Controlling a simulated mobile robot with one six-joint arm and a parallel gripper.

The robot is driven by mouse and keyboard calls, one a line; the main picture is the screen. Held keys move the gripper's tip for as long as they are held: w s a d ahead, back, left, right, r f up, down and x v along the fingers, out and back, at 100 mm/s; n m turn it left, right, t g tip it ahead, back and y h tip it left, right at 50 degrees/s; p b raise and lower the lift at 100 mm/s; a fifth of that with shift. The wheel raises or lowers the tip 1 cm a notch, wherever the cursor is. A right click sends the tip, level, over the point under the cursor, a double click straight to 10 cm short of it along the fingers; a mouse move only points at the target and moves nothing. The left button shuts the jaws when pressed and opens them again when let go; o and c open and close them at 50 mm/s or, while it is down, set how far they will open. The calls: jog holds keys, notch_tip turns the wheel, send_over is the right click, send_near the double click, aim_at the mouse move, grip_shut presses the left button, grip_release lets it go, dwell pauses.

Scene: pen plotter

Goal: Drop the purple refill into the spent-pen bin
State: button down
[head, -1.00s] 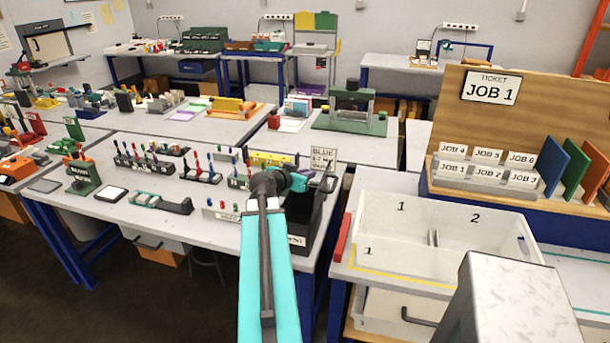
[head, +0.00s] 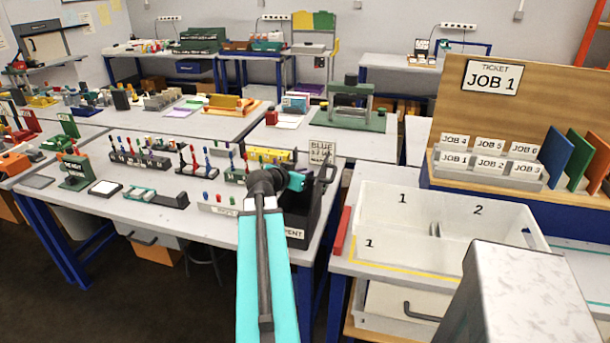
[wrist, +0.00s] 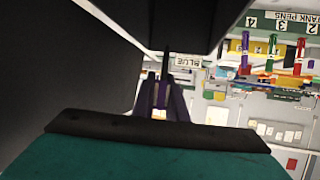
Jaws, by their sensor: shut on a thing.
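The black spent-pen bin (head: 325,212) stands at the right end of the near workbench, partly hidden behind my arm; only the end of its label shows. My gripper (head: 301,181), teal and dark, is at the bin's upper part in the head view. In the wrist view, the purple refill (wrist: 164,97) shows just beyond the dark-edged teal part of my gripper, which is shut on it. Dark surfaces fill the left and top of that view. The refill is hidden in the head view, and I cannot tell how deep it is relative to the bin rim.
A sign reading BLUE (head: 321,152) stands behind the bin. Pen racks with coloured pens (head: 195,160) stand to the left on the bench. A white divided tray (head: 395,240) is to the right, across a narrow gap. A wooden JOB 1 board (head: 445,110) stands behind it.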

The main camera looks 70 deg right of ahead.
jog(key=shift+f+b, duration=1.85)
jog(key=c, duration=1.7)
grip_release()
jog(key=shift+a, duration=0.1)
jog(key=shift+b+v, duration=6.8)
jog(key=shift+b, duration=1.3)
jog(key=shift+r, duration=0.15)
